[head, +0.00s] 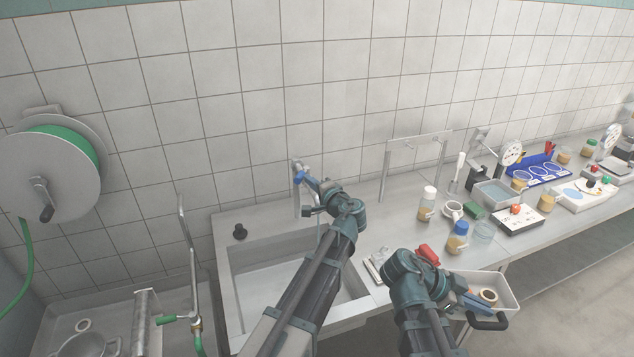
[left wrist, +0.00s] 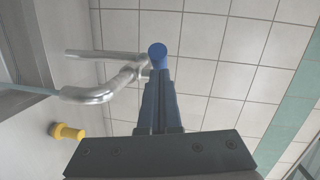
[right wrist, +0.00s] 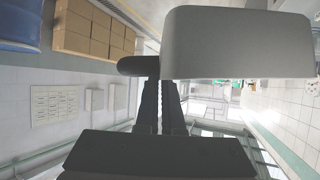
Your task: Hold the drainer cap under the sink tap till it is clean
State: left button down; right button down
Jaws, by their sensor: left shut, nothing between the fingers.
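My left gripper (head: 312,184) is shut and empty at the sink tap (head: 296,200). In the left wrist view its fingertips (left wrist: 159,85) are at the tap's blue knob (left wrist: 158,52), beside the bent metal spout (left wrist: 110,86). A thin bluish stream (left wrist: 30,91) leaves the spout end, apparently running water. My right gripper (right wrist: 160,95) appears shut on the dark handle (right wrist: 138,66) of a grey tray (head: 507,287), out past the counter's front edge. I cannot identify the drainer cap with certainty.
The basin (head: 262,285) lies under my left arm. A black knob (head: 240,232) is on its rim. A yellow piece (left wrist: 67,131) stands near the tap. Bottles (head: 427,203), jars and a blue rack (head: 540,170) crowd the counter at right. A hose reel (head: 55,170) hangs at left.

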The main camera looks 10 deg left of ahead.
aim_at(298, 180)
pick_arm(q)
jog(key=shift+s+a, duration=0.1)
jog(key=shift+a, duration=0.05)
jog(key=shift+s+a+m+t+h, duration=0.35)
jog(key=shift+a+m+t+h, duration=0.45)
jog(key=shift+a+m+h, duration=0.15)
jog(key=shift+s+a+m+t+h, duration=0.1)
jog(key=shift+a+m+t+h, duration=0.5)
jog(key=shift+h, duration=0.35)
jog(key=a, duration=0.2)
jog(key=w+a, duration=0.1)
jog(key=a, duration=0.2)
jog(key=shift+w+a, duration=0.35)
jog(key=shift+w, duration=0.05)
jog(key=shift+s, duration=0.15)
